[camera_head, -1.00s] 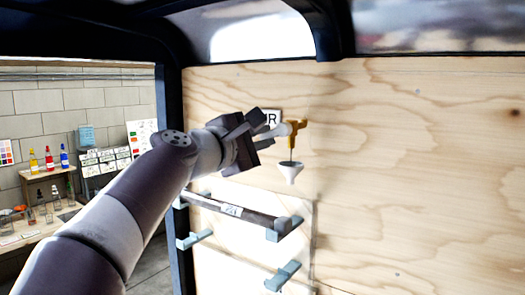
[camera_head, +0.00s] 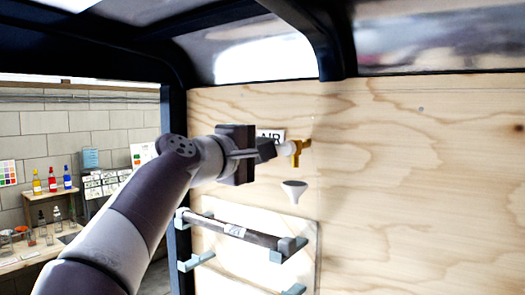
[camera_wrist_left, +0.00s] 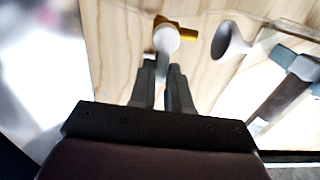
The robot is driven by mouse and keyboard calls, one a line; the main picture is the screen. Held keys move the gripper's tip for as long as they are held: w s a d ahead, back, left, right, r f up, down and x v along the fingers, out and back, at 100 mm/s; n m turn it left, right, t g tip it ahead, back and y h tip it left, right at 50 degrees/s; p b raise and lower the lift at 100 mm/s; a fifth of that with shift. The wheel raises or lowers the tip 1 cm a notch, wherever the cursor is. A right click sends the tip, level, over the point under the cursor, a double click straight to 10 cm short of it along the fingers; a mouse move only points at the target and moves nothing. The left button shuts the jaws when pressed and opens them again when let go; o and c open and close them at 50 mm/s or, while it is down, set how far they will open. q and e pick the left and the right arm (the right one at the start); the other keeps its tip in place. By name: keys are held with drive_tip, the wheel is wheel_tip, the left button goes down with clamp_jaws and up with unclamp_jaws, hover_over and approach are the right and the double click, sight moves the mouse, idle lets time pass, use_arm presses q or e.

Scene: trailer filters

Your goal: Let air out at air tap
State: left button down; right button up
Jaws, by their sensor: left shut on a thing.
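The yellow air tap (camera_head: 299,152) sticks out of the plywood wall beside a sign lettered AIR (camera_head: 275,135). It has a pale round knob (camera_head: 288,148). My left gripper (camera_head: 272,149) reaches the tap from the left and is shut on the tap's pale knob. In the left wrist view, the fingers (camera_wrist_left: 163,70) close around its pale stem, with the knob (camera_wrist_left: 166,39) and the yellow tap body (camera_wrist_left: 191,42) just beyond. My right gripper is not in view.
Below the funnel, a dark bar (camera_head: 246,236) lies in grey holders on a pale panel (camera_head: 226,272). A dark post (camera_head: 175,120) edges the opening at left. Beyond it stands a bench with bottles (camera_head: 52,180). The plywood wall (camera_head: 420,200) to the right is clear.

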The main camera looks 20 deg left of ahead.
use_arm(q)
drive_tip(key=c, duration=1.1)
unclamp_jaws()
drive_tip(key=b+v, duration=0.5)
drive_tip(key=v, duration=0.7)
drive_tip(key=shift+s+a, duration=0.1)
drive_tip(key=shift+s, duration=0.15)
